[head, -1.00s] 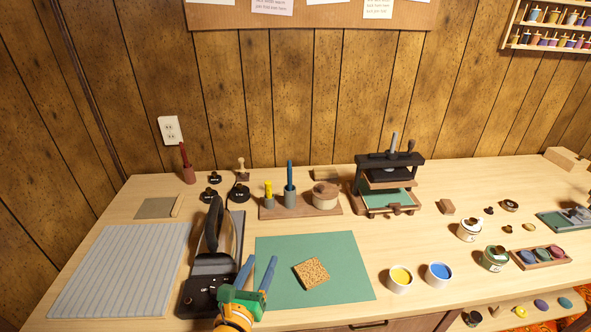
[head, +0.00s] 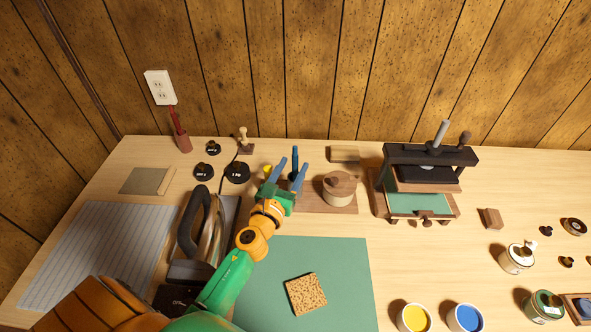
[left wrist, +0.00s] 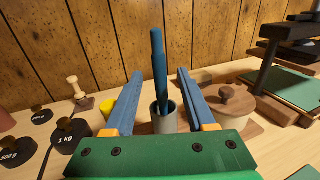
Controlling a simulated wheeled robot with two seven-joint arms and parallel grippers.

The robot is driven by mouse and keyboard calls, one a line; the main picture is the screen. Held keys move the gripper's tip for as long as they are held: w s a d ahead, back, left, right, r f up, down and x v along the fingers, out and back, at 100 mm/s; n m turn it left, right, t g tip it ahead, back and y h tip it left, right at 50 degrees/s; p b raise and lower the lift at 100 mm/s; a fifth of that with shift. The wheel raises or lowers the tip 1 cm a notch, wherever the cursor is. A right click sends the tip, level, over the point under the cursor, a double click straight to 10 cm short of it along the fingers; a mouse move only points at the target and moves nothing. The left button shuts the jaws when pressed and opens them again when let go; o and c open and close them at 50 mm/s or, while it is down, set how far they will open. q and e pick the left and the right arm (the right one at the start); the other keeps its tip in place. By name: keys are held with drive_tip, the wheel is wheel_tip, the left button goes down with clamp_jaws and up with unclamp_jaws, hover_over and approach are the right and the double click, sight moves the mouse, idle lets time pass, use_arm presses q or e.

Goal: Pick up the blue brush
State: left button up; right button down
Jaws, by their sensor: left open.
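The blue brush (left wrist: 158,60) stands upright in a grey cup (left wrist: 164,121) in the left wrist view. In the head view the brush (head: 294,160) shows between the fingers, and its cup is mostly hidden behind my gripper. My left gripper (head: 287,172) is open, with one blue finger on each side of the brush. In the left wrist view the gripper (left wrist: 160,82) has a clear gap on both sides of the brush and does not touch it. My right gripper is not in view.
A yellow item (left wrist: 107,106) stands left of the cup, and a lidded wooden pot (head: 339,188) stands right. Black weights (head: 237,172) and a wooden-handled stamp (head: 243,140) are to the left. A press (head: 425,180) stands further right. The green mat (head: 345,270) lies in front.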

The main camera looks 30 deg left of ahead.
sight(295, 147)
use_arm(q)
drive_tip(key=shift+w+a, duration=0.1)
drive_tip(key=shift+w, duration=0.7)
drive_tip(key=shift+w+f, duration=0.25)
drive_tip(key=shift+w, duration=0.1)
drive_tip(key=shift+s+r, duration=0.15)
drive_tip(key=shift+s, duration=0.05)
drive_tip(key=c, duration=0.4)
clamp_jaws()
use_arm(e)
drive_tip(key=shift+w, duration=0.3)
